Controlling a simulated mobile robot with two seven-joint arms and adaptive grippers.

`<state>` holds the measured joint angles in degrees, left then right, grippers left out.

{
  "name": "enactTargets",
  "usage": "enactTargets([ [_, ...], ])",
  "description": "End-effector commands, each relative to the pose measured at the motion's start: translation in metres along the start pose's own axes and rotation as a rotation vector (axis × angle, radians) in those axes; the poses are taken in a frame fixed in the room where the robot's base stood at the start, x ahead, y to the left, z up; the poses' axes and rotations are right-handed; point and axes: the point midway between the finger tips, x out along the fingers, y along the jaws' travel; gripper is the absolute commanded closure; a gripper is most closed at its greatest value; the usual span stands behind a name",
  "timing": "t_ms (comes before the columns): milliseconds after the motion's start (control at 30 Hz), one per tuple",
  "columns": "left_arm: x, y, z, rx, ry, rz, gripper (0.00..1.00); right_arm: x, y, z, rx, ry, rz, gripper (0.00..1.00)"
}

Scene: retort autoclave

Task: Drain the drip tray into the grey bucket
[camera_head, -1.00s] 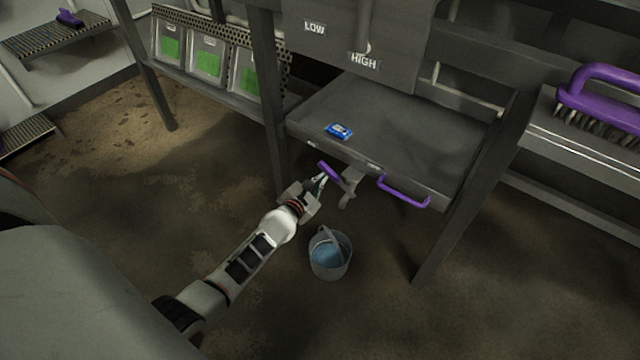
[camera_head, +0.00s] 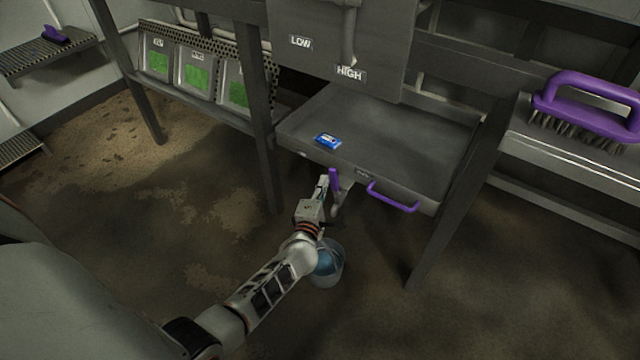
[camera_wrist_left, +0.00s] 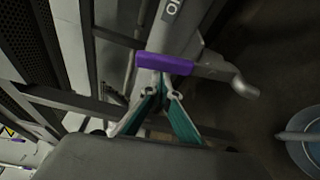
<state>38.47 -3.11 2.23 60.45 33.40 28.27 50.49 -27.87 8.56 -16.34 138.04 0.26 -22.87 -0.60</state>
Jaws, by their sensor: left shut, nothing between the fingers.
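The grey drip tray (camera_head: 420,135) sits under the panel, with a purple pull handle (camera_head: 392,196) on its front. A drain spout with a purple lever (camera_head: 334,180) hangs at its front left. In the head view the lever stands nearly upright. The grey bucket (camera_head: 334,276) stands on the floor below, holding bluish liquid and partly covered by my left arm. My left gripper (camera_head: 324,183) is shut and empty, close beside the lever. In the left wrist view its fingertips (camera_wrist_left: 165,85) are just below the lever (camera_wrist_left: 172,64); contact is unclear. My right gripper is not in view.
A blue packet (camera_head: 328,140) lies on the tray. A purple-handled brush (camera_head: 590,105) rests on the right ledge. Dark frame legs (camera_head: 440,230) stand on both sides of the tray. The floor right of the bucket is clear.

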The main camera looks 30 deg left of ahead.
Motion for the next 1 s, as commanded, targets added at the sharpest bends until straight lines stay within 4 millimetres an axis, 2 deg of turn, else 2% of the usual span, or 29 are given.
enactTargets([
  [133,-0.002,0.000,0.006,0.073,-0.002,0.023,1.00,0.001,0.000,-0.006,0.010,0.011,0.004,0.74],
  [1000,-0.005,0.002,0.015,0.065,-0.004,0.021,1.00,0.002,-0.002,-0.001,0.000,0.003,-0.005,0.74],
])
